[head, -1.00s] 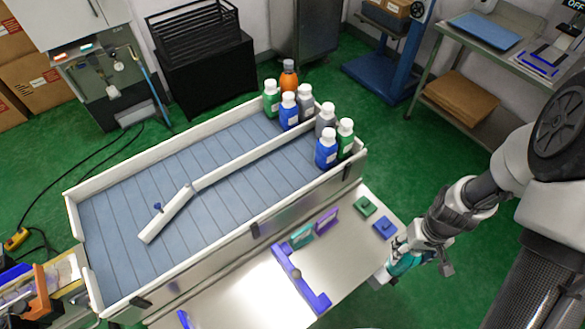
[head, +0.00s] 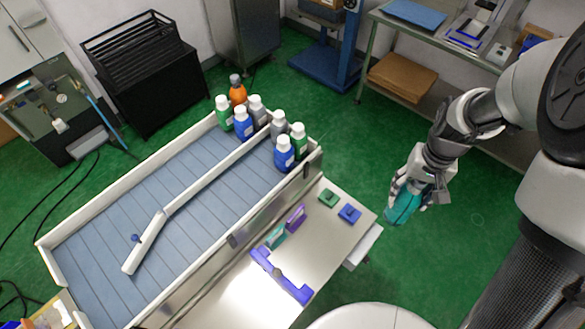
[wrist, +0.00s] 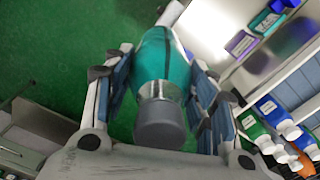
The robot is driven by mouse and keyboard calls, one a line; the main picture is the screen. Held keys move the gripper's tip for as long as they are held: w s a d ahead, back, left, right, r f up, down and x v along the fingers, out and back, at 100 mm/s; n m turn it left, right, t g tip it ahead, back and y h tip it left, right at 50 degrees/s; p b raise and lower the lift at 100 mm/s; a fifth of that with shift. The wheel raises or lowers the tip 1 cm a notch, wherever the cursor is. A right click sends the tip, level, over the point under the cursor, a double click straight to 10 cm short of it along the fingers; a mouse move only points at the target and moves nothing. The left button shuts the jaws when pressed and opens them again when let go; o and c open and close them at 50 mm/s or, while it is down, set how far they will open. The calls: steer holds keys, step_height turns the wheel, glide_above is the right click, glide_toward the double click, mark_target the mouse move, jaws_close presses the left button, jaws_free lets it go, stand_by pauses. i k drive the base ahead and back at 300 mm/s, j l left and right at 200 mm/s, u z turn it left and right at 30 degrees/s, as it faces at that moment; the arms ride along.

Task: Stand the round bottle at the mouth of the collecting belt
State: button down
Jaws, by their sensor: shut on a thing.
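My gripper (head: 408,193) is shut on a teal round bottle (head: 402,207), held over the open green floor to the right of the bench. In the wrist view the teal bottle (wrist: 165,58) lies between both fingers, its grey cap (wrist: 160,122) towards the camera. In the head view the fingers partly cover it. The belt (head: 98,262) is a blue-grey slatted bed with pale side walls, left of my gripper and well apart from it. A white divider with an angled arm (head: 146,243) runs along it. I cannot tell which end is its mouth.
Several blue, green, grey and orange bottles (head: 284,152) crowd the belt's far right end. The steel bench (head: 325,228) in front bears a green block (head: 328,197), a blue block (head: 349,213), a purple piece (head: 295,217) and a blue bracket (head: 282,277). The floor around my gripper is clear.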

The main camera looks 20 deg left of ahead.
mark_target(98, 283)
steer(key=k+l, duration=0.6)
steer(key=k+j, duration=0.55)
steer(key=j, duration=0.15)
steer(key=k+j, duration=0.6)
steer(key=j, duration=1.45)
